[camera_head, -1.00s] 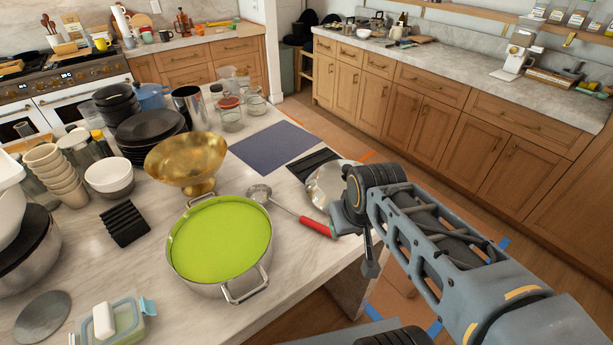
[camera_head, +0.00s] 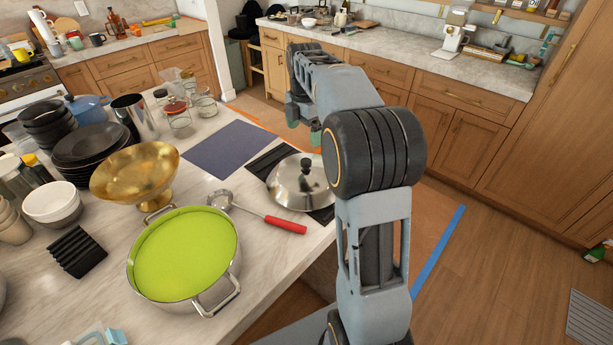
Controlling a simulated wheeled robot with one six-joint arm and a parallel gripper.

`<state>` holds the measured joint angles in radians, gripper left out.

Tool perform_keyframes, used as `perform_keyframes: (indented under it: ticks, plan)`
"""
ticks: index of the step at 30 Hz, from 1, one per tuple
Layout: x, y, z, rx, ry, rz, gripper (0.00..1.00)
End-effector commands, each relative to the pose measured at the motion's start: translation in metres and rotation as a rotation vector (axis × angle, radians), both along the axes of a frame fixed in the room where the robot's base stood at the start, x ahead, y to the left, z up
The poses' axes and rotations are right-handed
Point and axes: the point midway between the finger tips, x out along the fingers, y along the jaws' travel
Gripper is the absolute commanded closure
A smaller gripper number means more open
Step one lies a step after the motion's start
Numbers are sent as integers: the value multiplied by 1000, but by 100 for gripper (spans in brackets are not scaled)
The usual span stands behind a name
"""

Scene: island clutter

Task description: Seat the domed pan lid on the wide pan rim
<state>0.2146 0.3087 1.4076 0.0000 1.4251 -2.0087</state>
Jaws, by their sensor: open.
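The domed pan lid (camera_head: 285,187) is shiny steel with a black knob. It lies dome up on a black slatted mat (camera_head: 262,163) near the right edge of the island. The wide pan (camera_head: 218,280) is a steel pot with two loop handles, filled with bright green contents almost to its rim. It stands uncovered to the left of and nearer than the lid. My gripper (camera_head: 304,127) hangs from the far end of my arm, just above and beyond the lid in the picture. It is open, with nothing seen between its fingers; my arm partly hides it.
A ladle with a red handle (camera_head: 285,225) lies between pan and lid. A gold footed bowl (camera_head: 135,175) stands close behind the pan. A dark blue mat (camera_head: 222,149) lies flat and bare. Black plates (camera_head: 90,150), bowls and jars crowd the left and back.

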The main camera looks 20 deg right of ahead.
Motion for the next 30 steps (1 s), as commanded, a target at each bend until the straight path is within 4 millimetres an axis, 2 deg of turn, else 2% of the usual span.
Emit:
perform_keyframes:
  ticks: [3, 9, 19, 30]
  plan:
    - [0, -1, -24, 1, 5, 9, 3]
    - [0, -1, -55, 0, 3, 6, 3]
    - [0, -2, -77, 1, 2, 5, 3]
    - [2, -4, -120, 1, 2, 5, 3]
